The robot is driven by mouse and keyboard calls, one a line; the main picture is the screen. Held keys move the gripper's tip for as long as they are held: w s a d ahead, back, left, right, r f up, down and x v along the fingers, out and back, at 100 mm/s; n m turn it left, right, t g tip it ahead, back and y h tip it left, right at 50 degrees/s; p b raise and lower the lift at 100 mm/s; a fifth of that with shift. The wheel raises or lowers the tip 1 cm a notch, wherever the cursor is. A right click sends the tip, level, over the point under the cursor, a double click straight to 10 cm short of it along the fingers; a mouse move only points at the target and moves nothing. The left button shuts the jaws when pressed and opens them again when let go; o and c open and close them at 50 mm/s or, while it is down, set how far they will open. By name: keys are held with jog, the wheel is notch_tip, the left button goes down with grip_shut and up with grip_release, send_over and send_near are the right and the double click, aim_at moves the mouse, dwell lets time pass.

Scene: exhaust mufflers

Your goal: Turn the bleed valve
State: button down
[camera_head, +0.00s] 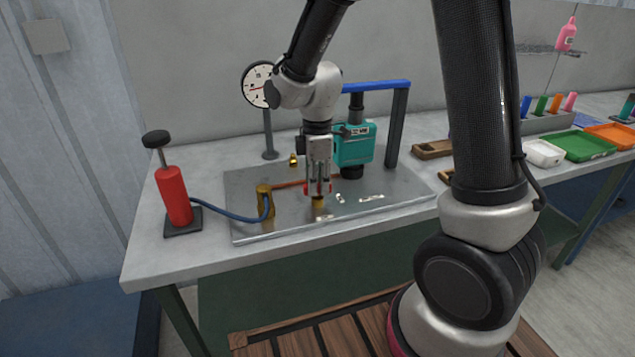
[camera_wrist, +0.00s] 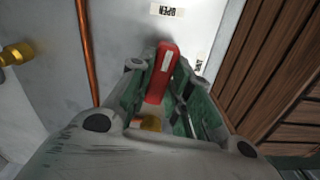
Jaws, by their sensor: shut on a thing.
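The bleed valve has a red lever handle (camera_wrist: 163,72) with a white mark, on a brass body (camera_wrist: 150,123). In the head view the red handle (camera_head: 312,189) is mostly hidden by my gripper, and the brass body (camera_head: 318,202) shows just below it. My gripper (camera_head: 319,188) points straight down over the valve. In the wrist view its fingers (camera_wrist: 160,88) are shut on the red handle, one on each side. An "OPEN" label (camera_wrist: 168,10) lies on the plate beyond the handle's far end.
The valve stands on a metal plate (camera_head: 250,205) with a copper pipe (camera_head: 290,184) and a brass fitting (camera_head: 264,198). A red hand pump (camera_head: 173,197) with a blue hose stands left. A teal unit (camera_head: 353,147) and a blue-topped frame (camera_head: 398,125) stand close behind. A gauge (camera_head: 257,84) stands back left.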

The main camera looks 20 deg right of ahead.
jog(key=shift+n, duration=0.8)
jog(key=c, duration=1.3)
grip_release()
notch_tip(320, 180, up, 12)
